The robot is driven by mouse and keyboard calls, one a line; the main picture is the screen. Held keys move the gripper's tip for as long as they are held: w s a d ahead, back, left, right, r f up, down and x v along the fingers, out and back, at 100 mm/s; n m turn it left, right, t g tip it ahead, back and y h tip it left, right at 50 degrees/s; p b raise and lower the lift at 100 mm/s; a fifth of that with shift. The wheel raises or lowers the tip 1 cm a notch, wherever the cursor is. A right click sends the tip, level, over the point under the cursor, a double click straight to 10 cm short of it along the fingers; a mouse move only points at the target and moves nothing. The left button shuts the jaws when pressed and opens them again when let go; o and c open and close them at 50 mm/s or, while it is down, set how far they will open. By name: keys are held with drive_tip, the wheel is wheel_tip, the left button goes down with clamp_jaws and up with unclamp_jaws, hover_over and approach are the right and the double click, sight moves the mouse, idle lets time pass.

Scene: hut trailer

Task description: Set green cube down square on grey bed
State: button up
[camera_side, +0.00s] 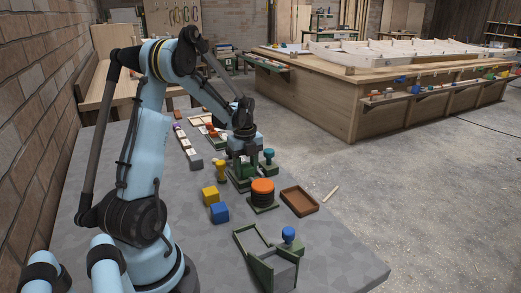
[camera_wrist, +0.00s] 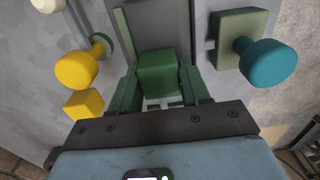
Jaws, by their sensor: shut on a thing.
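The green cube (camera_wrist: 158,72) is held between the two green fingers of my gripper (camera_wrist: 159,88); its top and near side show in the wrist view. A grey panel with dark edges, which looks like the grey bed (camera_wrist: 150,22), lies just beyond and beneath the cube in that view. In the side view my gripper (camera_side: 243,172) points down over a dark green base at mid-table. The cube is hard to tell from the green fingers there. The cube's underside is hidden, so I cannot tell whether it touches the bed.
Close by stand a teal knob (camera_side: 268,155), a yellow knob (camera_side: 221,170) and an orange disc stack (camera_side: 262,190). A yellow cube (camera_side: 210,194), a blue cube (camera_side: 219,212), a brown tray (camera_side: 300,201) and a green-framed hutch (camera_side: 277,267) are nearer.

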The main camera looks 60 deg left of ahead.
sight(246, 166)
drive_tip(key=shift+f, duration=0.4)
drive_tip(key=shift+f, duration=0.1)
drive_tip(key=o, duration=0.8)
drive_tip(key=shift+c, duration=0.2)
wheel_tip(246, 166, up, 12)
drive_tip(key=s+d+n+t, duration=0.2)
drive_tip(key=d+n+t, duration=0.5)
drive_tip(key=d+n, duration=1.1)
drive_tip(key=d, duration=1)
drive_tip(key=shift+s+r, duration=0.2)
drive_tip(key=shift+s, duration=0.05)
